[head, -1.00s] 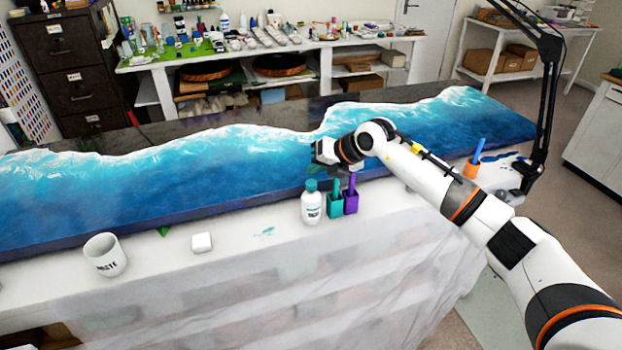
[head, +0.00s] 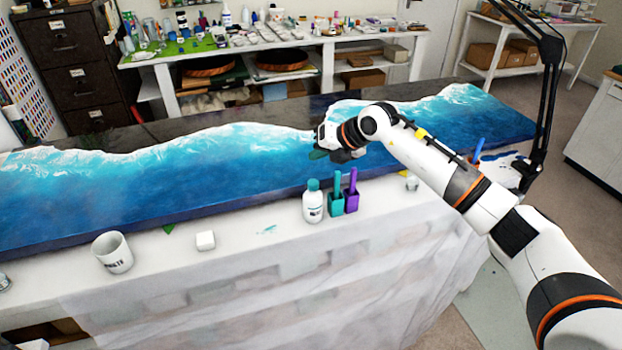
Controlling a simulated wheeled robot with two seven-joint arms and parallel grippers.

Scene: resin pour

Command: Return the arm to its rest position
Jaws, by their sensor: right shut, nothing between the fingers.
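My right arm (head: 485,205) reaches in from the lower right. Its gripper (head: 325,154) is shut and empty, and appears over the blue resin slab (head: 230,170), behind the bottle and the two small holders. How high it is above the slab I cannot tell. The fingers are small and partly hidden by the wrist. My left gripper is not in view.
A black lamp arm (head: 545,110) rises at the right.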

